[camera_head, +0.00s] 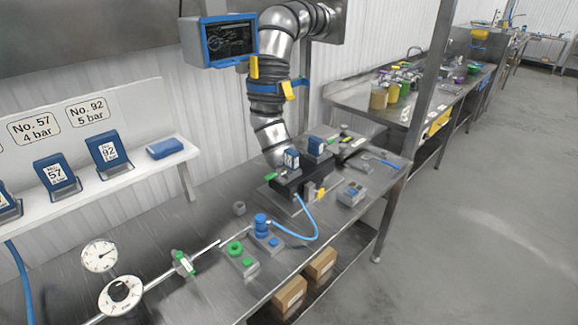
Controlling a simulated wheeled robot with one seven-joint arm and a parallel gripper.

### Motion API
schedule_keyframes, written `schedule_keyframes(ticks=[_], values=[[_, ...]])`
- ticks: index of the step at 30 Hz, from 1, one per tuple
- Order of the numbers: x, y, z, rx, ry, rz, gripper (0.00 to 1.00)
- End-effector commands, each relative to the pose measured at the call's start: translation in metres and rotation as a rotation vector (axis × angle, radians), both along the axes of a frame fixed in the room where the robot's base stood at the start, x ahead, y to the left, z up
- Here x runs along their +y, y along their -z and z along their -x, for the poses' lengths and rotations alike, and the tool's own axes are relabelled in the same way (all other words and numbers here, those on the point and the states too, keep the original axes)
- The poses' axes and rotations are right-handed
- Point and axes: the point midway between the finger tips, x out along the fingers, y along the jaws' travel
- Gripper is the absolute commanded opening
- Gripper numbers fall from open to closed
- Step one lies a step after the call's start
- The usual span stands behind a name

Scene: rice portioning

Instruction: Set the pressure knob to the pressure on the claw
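The pressure knob (121,295) is a black knob on a round white dial at the lower left of the bench. A round white pressure gauge (100,256) with a thin needle stands just behind it; its reading is too small to tell. A blue claw (57,173) labelled 57 stands on the white shelf under the sign "No. 57 4 bar" (33,129). Another blue claw (108,150) labelled 92 stands under "No. 92 5 bar" (88,111). My gripper is not in view.
A green-ended valve (183,263) sits on the pipe right of the knob. Green (235,248) and blue (262,224) fittings with a blue hose (312,219) stand further right. A silver duct (267,110) and a screen (230,40) hang above. Open floor (480,210) lies right.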

Motion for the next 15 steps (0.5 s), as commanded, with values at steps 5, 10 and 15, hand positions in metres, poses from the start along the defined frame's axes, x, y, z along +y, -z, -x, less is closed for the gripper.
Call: schedule_keyframes(ticks=[5, 10, 15], values=[[0.0, 0.0, 0.0, 0.0, 0.0, 0.0, 0.0], [0.0, 0.0, 0.0, 0.0, 0.0, 0.0, 0.0], [0.0, 0.0, 0.0, 0.0, 0.0, 0.0, 0.29]])
